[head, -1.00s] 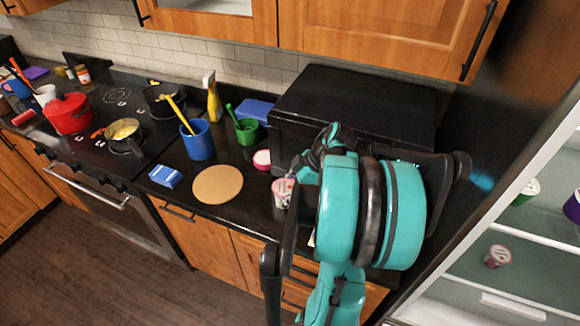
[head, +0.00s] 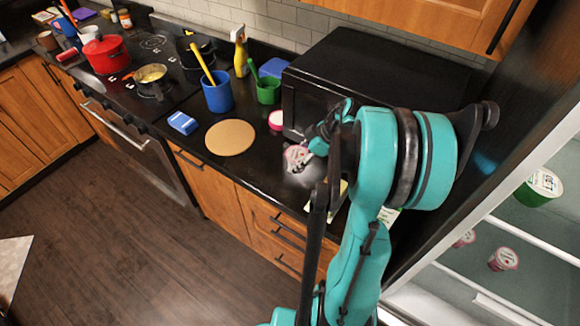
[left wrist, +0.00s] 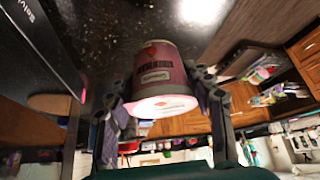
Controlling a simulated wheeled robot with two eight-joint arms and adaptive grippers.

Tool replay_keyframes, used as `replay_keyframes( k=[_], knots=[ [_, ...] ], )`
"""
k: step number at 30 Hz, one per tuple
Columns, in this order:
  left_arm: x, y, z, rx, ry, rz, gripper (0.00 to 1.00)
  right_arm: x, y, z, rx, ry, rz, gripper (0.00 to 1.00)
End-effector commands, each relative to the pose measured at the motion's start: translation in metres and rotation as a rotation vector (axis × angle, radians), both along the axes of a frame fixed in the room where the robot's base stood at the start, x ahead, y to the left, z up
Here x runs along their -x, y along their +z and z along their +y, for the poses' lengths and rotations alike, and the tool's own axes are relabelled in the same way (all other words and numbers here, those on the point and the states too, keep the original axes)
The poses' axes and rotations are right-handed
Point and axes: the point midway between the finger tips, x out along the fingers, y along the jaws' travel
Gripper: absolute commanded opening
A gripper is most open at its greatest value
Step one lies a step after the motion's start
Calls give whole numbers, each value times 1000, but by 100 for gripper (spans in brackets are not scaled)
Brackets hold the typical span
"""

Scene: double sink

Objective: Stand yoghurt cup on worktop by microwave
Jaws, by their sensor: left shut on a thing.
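The yoghurt cup (head: 297,157), pale with a pink label, is held in my left gripper (head: 313,150) over the black worktop (head: 262,172), just in front of the black microwave (head: 375,85). In the left wrist view, the cup (left wrist: 158,75) sits between the two fingers of my left gripper (left wrist: 165,105), its lid end towards the camera and its narrower base towards the dark worktop. I cannot tell whether the base touches the worktop. My teal left arm hides part of the microwave's front. My right gripper is not in view.
A round tan board (head: 229,137), a blue mug (head: 218,94), a green cup (head: 268,90) and a pink-and-white tub (head: 276,120) stand left of the cup. The open fridge (head: 520,240) is at right. Worktop between board and yoghurt cup is clear.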

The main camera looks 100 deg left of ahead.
Motion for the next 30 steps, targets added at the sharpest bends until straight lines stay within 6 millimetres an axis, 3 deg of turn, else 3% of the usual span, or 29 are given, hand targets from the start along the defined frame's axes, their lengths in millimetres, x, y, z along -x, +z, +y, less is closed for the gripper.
replay_keyframes(
  k=[3, 7, 11, 17, 28, 29, 30],
  knots=[
    [20, -14, 6, 0, 2, 0, 18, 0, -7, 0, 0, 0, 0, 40],
    [29, -18, 8, -1, 1, 0, 18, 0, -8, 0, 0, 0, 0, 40],
    [30, -28, 9, 0, -1, 0, 18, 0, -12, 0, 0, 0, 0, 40],
    [29, -58, 9, 0, -1, 0, 18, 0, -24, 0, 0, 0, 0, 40],
    [29, -62, 8, 0, -1, 0, 18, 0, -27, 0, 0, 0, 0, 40],
    [29, -62, 8, 0, -1, 0, 54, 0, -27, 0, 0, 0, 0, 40],
    [29, -61, 8, 0, -1, 0, 65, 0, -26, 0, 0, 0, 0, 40]
  ],
)
